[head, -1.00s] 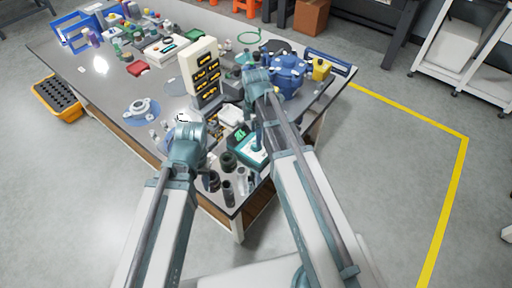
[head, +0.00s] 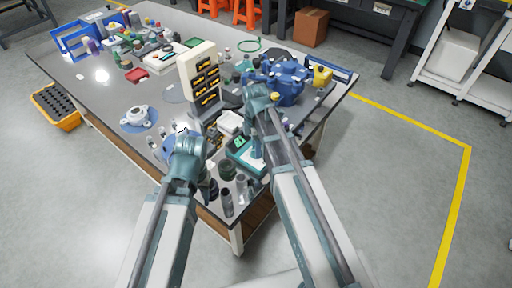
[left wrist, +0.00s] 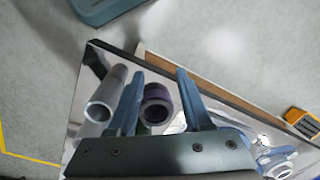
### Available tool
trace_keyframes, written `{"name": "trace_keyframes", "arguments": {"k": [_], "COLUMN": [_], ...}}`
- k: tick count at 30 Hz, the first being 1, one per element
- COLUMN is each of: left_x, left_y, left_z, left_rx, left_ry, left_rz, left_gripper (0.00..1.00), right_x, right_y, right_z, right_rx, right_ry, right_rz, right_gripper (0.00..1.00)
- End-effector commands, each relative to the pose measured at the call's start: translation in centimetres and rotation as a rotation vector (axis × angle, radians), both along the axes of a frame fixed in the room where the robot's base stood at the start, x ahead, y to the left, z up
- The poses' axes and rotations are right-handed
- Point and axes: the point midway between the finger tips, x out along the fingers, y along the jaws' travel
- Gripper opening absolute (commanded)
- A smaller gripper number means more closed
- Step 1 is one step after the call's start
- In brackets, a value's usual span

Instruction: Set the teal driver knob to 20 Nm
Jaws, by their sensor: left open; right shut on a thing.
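My right gripper (head: 257,110) is over the near right part of the table. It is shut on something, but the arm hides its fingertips. A slim blue-teal upright shape (head: 257,146) shows just below it; I cannot tell whether this is the teal driver, and no knob or scale is readable. A teal device with a green display (head: 240,143) sits beside it. My left gripper (head: 181,132) is over the table's near edge. In the left wrist view its fingers (left wrist: 160,95) are open, with a dark-rimmed cylinder (left wrist: 157,100) showing between them, apparently below.
A grey cylinder (left wrist: 103,106) stands near the left fingers, and dark and grey cylinders (head: 228,202) crowd the near table corner. A cream rack (head: 198,60) with yellow-black items and a blue housing (head: 287,82) stand behind. A pale flange (head: 138,116) lies at left.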

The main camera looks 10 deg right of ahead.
Motion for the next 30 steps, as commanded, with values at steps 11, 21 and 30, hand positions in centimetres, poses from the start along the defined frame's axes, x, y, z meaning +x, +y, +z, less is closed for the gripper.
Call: {"name": "trace_keyframes", "arguments": {"k": [11,21,30], "left_x": [0.0,0.0,0.0], "left_y": [0.0,0.0,0.0], "left_z": [-0.01,-0.01,-0.01], "left_rx": [0.0,0.0,0.0], "left_ry": [0.0,0.0,0.0], "left_rz": [0.0,0.0,0.0], "left_gripper": [0.5,0.5,0.5], "right_x": [-0.01,-0.04,-0.08], "right_y": [-0.01,-0.02,-0.05], "right_z": [-0.01,-0.01,-0.01], "right_rx": [0.0,0.001,0.0], "right_ry": [0.0,0.001,0.001], "right_rz": [-0.026,-0.248,-0.534], "right_gripper": [0.0,0.0,0.0]}}
